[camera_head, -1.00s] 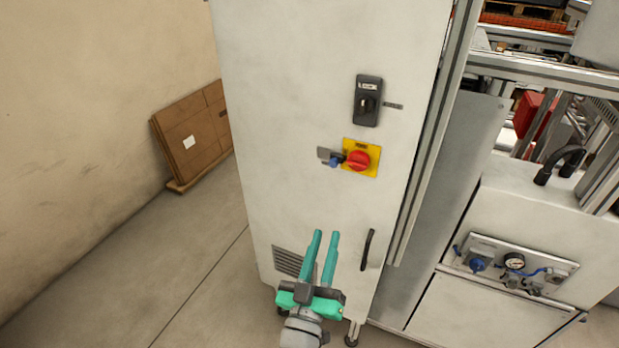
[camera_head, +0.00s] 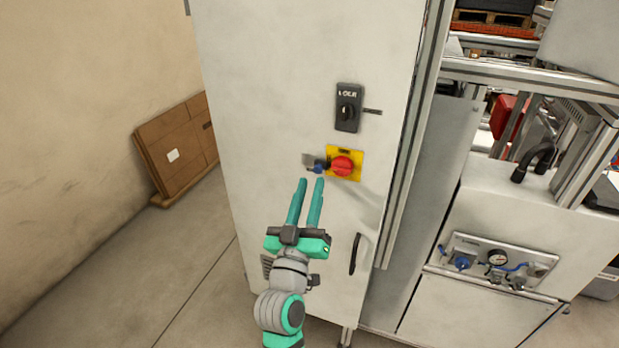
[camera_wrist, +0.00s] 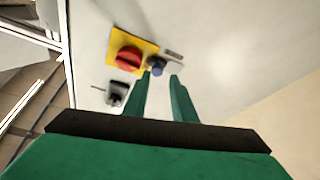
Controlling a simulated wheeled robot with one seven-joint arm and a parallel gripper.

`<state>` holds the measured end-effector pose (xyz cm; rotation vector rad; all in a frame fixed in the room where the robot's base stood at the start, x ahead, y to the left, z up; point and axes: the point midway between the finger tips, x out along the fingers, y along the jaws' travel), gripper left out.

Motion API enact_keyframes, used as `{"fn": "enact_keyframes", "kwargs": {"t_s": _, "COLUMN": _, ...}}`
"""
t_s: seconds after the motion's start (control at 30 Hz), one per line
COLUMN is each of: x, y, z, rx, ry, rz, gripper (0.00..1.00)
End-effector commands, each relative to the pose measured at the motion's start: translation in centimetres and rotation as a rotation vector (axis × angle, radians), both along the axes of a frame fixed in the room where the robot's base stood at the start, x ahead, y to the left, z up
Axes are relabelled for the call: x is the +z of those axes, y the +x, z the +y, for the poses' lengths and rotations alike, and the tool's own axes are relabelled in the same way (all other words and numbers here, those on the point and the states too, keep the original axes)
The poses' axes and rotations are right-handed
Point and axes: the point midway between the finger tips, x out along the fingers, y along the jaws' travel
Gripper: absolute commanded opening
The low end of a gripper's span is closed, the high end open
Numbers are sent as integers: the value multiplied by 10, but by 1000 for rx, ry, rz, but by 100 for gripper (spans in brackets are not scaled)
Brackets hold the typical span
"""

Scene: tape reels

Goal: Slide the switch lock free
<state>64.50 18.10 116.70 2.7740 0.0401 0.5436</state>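The switch lock is a small grey piece with a blue knob (camera_head: 318,167), just left of the red rotary switch (camera_head: 342,166) on its yellow plate (camera_head: 357,151). In the wrist view the blue knob (camera_wrist: 157,68) shows near the tip of one finger, beside the red switch (camera_wrist: 129,58). My gripper (camera_head: 310,181) has green fingers set apart with nothing between them. Its tips are just below the blue knob in the head view; I cannot tell whether they touch it or how deep the gap is.
The switch sits on a tall grey cabinet door (camera_head: 270,100). A dark lock box (camera_head: 348,108) is above it and a black handle (camera_head: 355,254) below right. A machine with a gauge panel (camera_head: 498,258) stands right; cardboard (camera_head: 180,147) leans on the left wall.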

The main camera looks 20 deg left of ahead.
Motion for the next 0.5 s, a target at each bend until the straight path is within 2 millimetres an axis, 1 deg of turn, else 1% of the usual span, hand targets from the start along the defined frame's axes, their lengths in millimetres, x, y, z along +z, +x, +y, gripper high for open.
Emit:
{"fn": "enact_keyframes", "kwargs": {"t_s": 0.03, "x": 4, "y": 8, "z": -2, "rx": -4, "ry": 0, "rz": -1, "gripper": 24}}
{"fn": "enact_keyframes", "kwargs": {"t_s": 0.2, "x": 9, "y": 24, "z": -2, "rx": -7, "ry": -1, "rz": -1, "gripper": 24}}
{"fn": "enact_keyframes", "kwargs": {"t_s": 0.33, "x": 12, "y": 30, "z": 1, "rx": -2, "ry": 0, "rz": -2, "gripper": 24}}
{"fn": "enact_keyframes", "kwargs": {"t_s": 0.5, "x": 12, "y": 31, "z": 5, "rx": 3, "ry": 0, "rz": 0, "gripper": 24}}
